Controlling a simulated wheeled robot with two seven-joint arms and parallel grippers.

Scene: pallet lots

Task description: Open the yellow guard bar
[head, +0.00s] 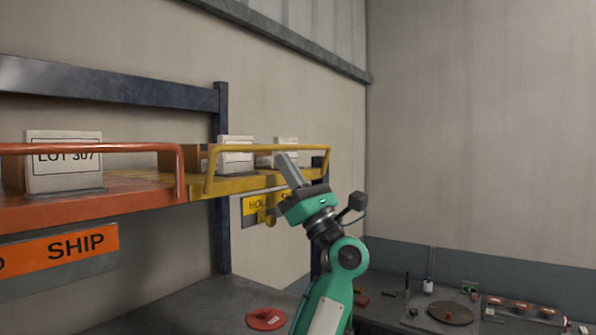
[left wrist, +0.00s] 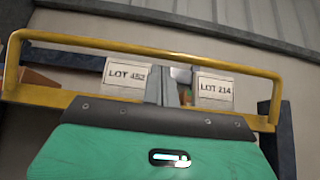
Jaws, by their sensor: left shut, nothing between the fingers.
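The yellow guard bar (head: 262,149) stands up across the front of the yellow shelf (head: 240,184). It also spans the left wrist view (left wrist: 140,48), with both bent ends showing. My left gripper (head: 284,160) is shut and empty. Its fingers point up and overlap the bar's right half in the head view. In the left wrist view the fingertips (left wrist: 180,72) appear just below the top rail, between two white lot boxes. I cannot tell whether they touch the bar. My right gripper is not in view.
White boxes LOT 452 (left wrist: 124,74) and LOT 214 (left wrist: 214,90) stand behind the bar. An orange shelf (head: 100,200) with its own orange bar (head: 90,148) and a LOT 307 box (head: 64,165) adjoins at left. A bench (head: 400,318) with discs and small parts lies lower right.

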